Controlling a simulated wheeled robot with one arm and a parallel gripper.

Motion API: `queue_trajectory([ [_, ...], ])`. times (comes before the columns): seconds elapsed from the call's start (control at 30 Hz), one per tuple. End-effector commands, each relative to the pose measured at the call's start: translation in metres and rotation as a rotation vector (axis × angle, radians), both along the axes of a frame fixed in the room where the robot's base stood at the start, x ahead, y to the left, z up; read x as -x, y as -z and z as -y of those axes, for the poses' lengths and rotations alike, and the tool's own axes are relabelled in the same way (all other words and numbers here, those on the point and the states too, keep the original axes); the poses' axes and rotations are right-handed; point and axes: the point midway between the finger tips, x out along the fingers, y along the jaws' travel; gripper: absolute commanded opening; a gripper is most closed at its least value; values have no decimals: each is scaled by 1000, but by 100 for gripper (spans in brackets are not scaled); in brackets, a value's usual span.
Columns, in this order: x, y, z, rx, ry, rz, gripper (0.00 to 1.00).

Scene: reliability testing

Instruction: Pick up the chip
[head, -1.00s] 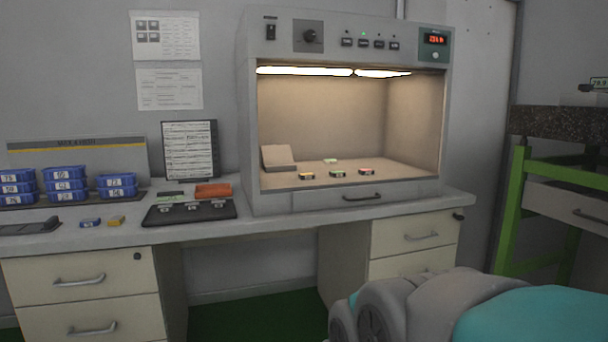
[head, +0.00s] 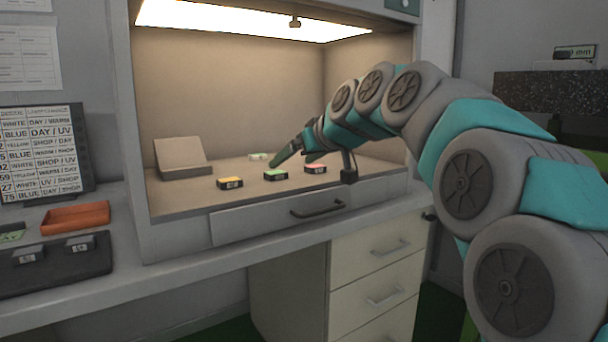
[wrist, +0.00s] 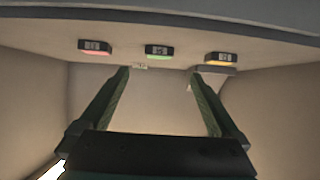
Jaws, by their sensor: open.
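Several small chips lie on the floor of the lit booth; the task line does not tell which one is meant. A yellow-topped chip (head: 230,183) is at the left, a green-topped chip (head: 276,174) in the middle and a red-topped chip (head: 315,168) at the right. A pale chip (head: 258,156) lies farther back. The wrist view shows the red (wrist: 95,47), green (wrist: 159,50) and yellow (wrist: 220,59) chips beyond the fingertips. My gripper (wrist: 160,74) is open and empty, apart from the chips. In the head view my gripper (head: 281,157) appears just above and behind the green chip.
The booth (head: 235,100) has side walls and a lit top around the opening. A tilted stand (head: 182,158) sits at its back left. A drawer handle (head: 318,209) sticks out below. An orange tray (head: 75,218) and a black tray (head: 55,264) lie outside on the left.

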Motion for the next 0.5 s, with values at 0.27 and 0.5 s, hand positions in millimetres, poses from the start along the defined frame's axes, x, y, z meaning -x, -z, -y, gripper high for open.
queue_trajectory([
  [0.27, -18, 6, -12, -1, -4, 14, 98],
  [0.5, -29, 19, -21, -2, -3, 13, 98],
])
